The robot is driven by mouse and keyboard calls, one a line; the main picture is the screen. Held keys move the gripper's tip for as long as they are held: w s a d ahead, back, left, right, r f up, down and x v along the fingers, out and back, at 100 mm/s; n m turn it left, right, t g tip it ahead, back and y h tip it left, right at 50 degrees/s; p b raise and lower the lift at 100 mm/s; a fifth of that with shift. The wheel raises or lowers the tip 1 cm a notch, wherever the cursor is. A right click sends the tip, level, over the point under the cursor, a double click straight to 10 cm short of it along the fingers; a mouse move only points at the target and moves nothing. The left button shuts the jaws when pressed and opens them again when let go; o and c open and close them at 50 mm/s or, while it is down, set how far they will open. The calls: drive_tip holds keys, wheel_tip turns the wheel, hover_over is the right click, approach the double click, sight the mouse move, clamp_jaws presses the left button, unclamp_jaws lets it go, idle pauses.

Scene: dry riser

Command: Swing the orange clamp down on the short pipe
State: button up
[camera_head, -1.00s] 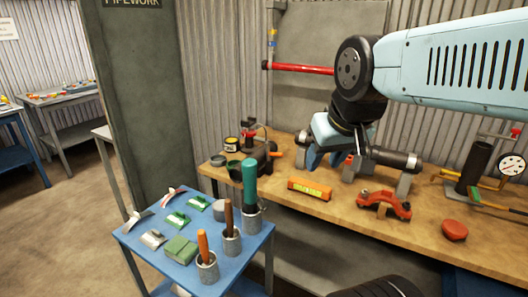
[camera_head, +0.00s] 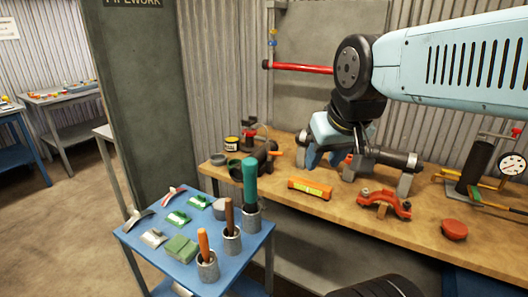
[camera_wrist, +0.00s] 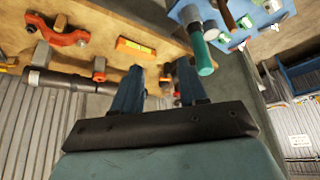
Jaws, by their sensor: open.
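A dark pipe (camera_head: 397,159) lies level on grey supports on the wooden bench; in the wrist view it runs in from the left (camera_wrist: 68,82). A small orange part (camera_head: 349,159) shows by its left stretch, partly hidden by my gripper. A red-orange clamp-like piece (camera_head: 384,203) lies on the bench in front of the pipe, also at the top left of the wrist view (camera_wrist: 57,33). I cannot tell which orange piece is the task's clamp. My gripper (camera_head: 322,160) is open, pointing down near the pipe's left end. Its two fingers stand apart (camera_wrist: 160,67), with nothing visibly held.
An orange level (camera_head: 310,188) lies in front of my gripper. A dark fitting (camera_head: 264,158) stands to its left. A red cap (camera_head: 454,230) and a gauge (camera_head: 512,165) are at right. A blue cart (camera_head: 160,262) with tools stands in front. A red pipe (camera_head: 300,68) is on the wall.

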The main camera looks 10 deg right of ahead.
drive_tip(key=shift+c, duration=0.4)
drive_tip(key=shift+w, duration=0.2)
drive_tip(key=shift+c, duration=0.9)
drive_tip(key=shift+m+y, duration=0.3)
drive_tip(key=shift+m, duration=0.6)
drive_tip(key=w, duration=0.7)
drive_tip(key=shift+w+r, duration=0.15)
drive_tip(key=shift+w, duration=0.15)
clamp_jaws()
drive_tip(key=w+d+f+m+t, duration=0.1)
drive_tip(key=w+d+f+m, duration=0.25)
drive_tip(key=w, duration=0.75)
drive_tip(key=w+d+f+m, duration=0.2)
drive_tip(key=w+f+m, duration=0.15)
drive_tip(key=w, duration=0.85)
drive_tip(key=shift+n, duration=0.4)
drive_tip(key=shift+w+a+f, duration=0.6)
drive_tip(key=shift+w+f, duration=0.8)
drive_tip(key=shift+f, duration=0.15)
drive_tip(key=shift+w+a+f, duration=0.55)
drive_tip(key=shift+w+f, duration=0.85)
drive_tip(key=shift+f, duration=0.2)
drive_tip(key=shift+w+a+f, duration=0.6)
drive_tip(key=shift+w+f, duration=0.8)
drive_tip(key=shift+f, duration=0.15)
